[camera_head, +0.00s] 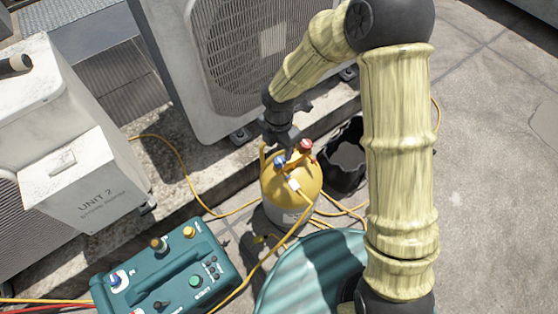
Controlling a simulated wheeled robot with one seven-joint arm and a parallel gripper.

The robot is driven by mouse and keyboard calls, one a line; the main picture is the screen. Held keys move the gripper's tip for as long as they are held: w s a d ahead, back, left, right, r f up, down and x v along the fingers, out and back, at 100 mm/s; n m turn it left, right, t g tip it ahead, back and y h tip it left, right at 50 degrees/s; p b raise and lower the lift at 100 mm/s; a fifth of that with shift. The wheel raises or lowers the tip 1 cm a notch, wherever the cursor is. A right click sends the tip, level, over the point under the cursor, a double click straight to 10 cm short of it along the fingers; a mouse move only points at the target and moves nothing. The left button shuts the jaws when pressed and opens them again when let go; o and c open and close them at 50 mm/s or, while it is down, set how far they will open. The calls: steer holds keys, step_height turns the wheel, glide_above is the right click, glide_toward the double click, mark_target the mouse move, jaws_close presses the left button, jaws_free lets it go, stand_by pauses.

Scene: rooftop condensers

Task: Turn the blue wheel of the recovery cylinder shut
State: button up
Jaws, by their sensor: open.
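The recovery cylinder (292,190) stands upright in the middle of the picture, with a yellow top and a grey lower body. Its blue wheel (280,161) is on the left of the top, and a red wheel (306,146) is on the right. My gripper (283,146) reaches down from above and behind, just over the cylinder top by the blue wheel. It is open. Its dark fingers are small here, and I cannot tell whether they touch the blue wheel or stand around it.
A black bucket (329,184) stands right behind the cylinder. Yellow hoses (264,259) run from the cylinder to a teal recovery machine (170,275) at the lower left. Condenser units (84,190) stand left and behind. The concrete floor at the right (495,190) is clear.

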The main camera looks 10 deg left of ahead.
mark_target(279, 161)
step_height(279, 161, down, 7)
steer(key=shift+r+b, duration=0.15)
steer(key=shift+b, duration=1)
steer(key=shift+c, duration=0.2)
steer(key=c, duration=0.9)
